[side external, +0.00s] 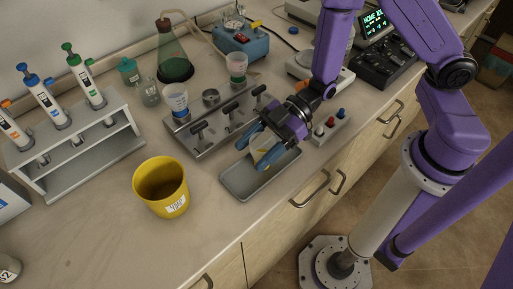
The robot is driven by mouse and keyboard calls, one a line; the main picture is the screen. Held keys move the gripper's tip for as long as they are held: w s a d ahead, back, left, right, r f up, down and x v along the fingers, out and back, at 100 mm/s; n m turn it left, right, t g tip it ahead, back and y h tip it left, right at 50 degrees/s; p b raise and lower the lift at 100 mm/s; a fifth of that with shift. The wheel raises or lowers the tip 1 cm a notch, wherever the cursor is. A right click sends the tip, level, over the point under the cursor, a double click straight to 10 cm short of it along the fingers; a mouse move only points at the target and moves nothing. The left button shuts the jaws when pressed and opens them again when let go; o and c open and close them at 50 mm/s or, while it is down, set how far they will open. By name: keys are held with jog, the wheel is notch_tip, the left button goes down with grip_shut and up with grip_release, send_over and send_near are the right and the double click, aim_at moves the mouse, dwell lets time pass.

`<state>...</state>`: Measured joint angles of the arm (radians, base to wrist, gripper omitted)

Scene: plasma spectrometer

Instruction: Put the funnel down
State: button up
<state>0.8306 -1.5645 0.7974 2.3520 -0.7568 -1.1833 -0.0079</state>
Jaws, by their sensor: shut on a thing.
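My gripper (262,150) is above a shallow grey metal tray (237,188) near the front edge of the bench. Its blue fingers are shut on a pale, cream-coloured thing that looks like the funnel (265,156). The funnel is partly hidden by the fingers. It is over or inside the tray's area, and I cannot tell whether it touches the tray.
Behind the tray stands a metal manifold (215,125) with black valves and cups. A yellow bin (161,187) is at the left, beside a pipette rack (85,150). A button box (331,124) is close on the right. Bare bench lies left of the tray.

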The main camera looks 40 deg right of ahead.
jog(key=shift+f, duration=0.3)
jog(key=o, duration=1.1)
jog(key=shift+c, duration=0.2)
jog(key=shift+d+r, duration=0.1)
jog(key=shift+r, duration=0.05)
jog(key=v, duration=0.2)
jog(key=shift+d+r, duration=0.1)
jog(key=shift+d, duration=0.2)
notch_tip(320, 180, up, 7)
jog(key=shift+d, duration=0.1)
